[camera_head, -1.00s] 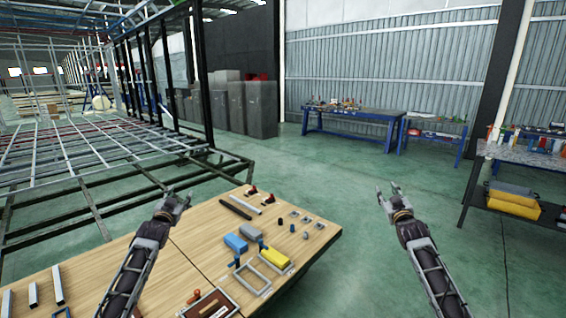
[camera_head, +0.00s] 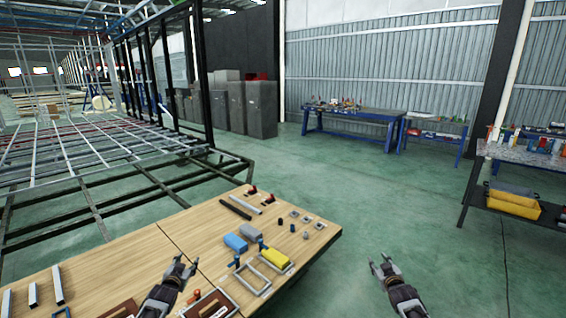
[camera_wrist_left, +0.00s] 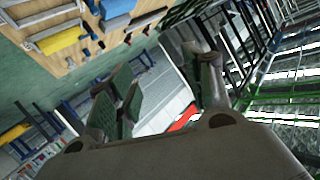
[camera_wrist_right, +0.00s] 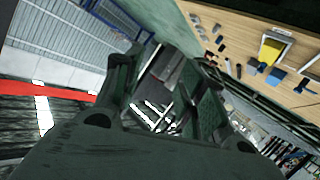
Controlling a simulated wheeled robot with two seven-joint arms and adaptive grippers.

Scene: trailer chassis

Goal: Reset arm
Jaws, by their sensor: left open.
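My left gripper (camera_head: 181,270) is over the front part of the wooden table in the head view, empty, with its fingers apart. In the left wrist view its two fingers (camera_wrist_left: 165,90) are spread with nothing between them. My right gripper (camera_head: 381,266) is over the green floor to the right of the table, clear of it. In the right wrist view its fingers (camera_wrist_right: 165,85) stand apart with nothing between them.
The wooden table (camera_head: 150,258) holds blue and yellow blocks (camera_head: 275,258), metal frames, bars and small parts. A metal chassis frame (camera_head: 80,160) stands at left. A blue workbench (camera_head: 352,118) and a shelf with a yellow bin (camera_head: 512,202) stand beyond. The floor between is free.

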